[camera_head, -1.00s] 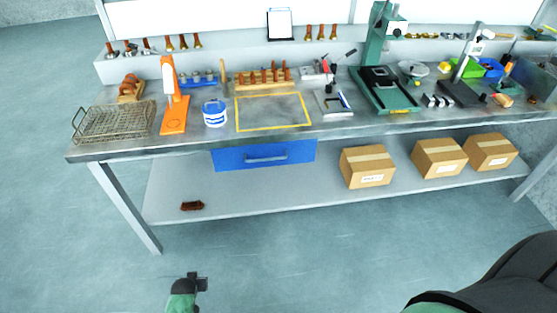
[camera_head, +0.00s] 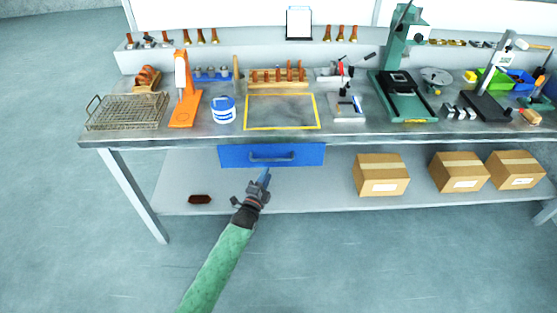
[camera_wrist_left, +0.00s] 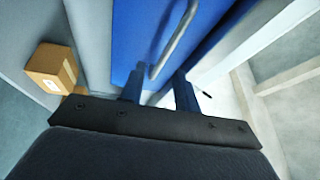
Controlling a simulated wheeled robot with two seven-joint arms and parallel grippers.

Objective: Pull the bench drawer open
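The blue bench drawer (camera_head: 235,154) sits under the worktop and looks closed. Its bar handle (camera_head: 272,158) runs across the front. My left gripper (camera_head: 265,173) is just below and in front of the handle. In the left wrist view, the blue fingers of my left gripper (camera_wrist_left: 160,90) are apart, with the handle (camera_wrist_left: 177,40) ahead of them and its near end lying between the tips. I cannot tell whether they touch it. The drawer front (camera_wrist_left: 135,35) fills the middle of that view. My right gripper is not in view.
The bench worktop (camera_head: 220,139) above carries a wire basket (camera_head: 125,112), an orange stand (camera_head: 184,95) and a white-and-blue tub (camera_head: 224,110). The lower shelf (camera_head: 300,193) holds cardboard boxes (camera_head: 381,176) at right and a brown brush-like item (camera_head: 199,199) at left. The floor in front is clear.

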